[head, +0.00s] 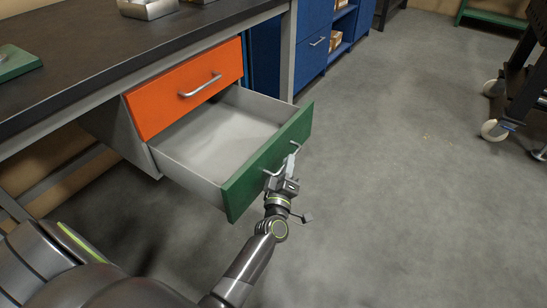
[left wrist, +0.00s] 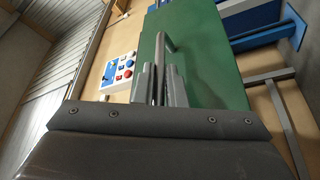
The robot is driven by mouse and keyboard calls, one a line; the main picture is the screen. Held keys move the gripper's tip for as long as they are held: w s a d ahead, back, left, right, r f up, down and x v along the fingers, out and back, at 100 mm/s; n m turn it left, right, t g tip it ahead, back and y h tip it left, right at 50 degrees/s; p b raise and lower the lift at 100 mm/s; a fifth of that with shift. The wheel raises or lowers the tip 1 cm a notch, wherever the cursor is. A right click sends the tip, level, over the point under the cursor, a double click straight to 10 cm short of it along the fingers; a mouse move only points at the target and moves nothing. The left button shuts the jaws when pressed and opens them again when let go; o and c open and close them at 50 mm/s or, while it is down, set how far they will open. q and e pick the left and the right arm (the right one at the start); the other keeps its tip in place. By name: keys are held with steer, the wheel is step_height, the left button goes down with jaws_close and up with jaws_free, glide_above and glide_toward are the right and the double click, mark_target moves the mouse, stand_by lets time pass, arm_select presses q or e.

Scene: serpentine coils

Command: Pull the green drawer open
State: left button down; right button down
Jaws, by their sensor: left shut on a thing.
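The green drawer (head: 270,160) stands pulled well out from under the workbench, below the orange drawer (head: 187,88). Its inside is pale grey and looks empty. My left gripper (head: 287,168) is at the drawer's front, shut on its metal bar handle. In the left wrist view the fingers (left wrist: 161,85) close around the handle (left wrist: 162,50), with the green front (left wrist: 205,60) behind them. My right gripper is in neither view.
The dark workbench top (head: 110,50) lies above the drawers. Blue cabinets (head: 313,45) stand farther back. A wheeled cart (head: 520,80) is at the right. The grey floor (head: 400,170) between is clear.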

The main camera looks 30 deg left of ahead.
arm_select(q)
steer(key=shift+s+d, duration=0.1)
steer(key=shift+d, duration=0.8)
steer(key=c, duration=1.5)
jaws_free()
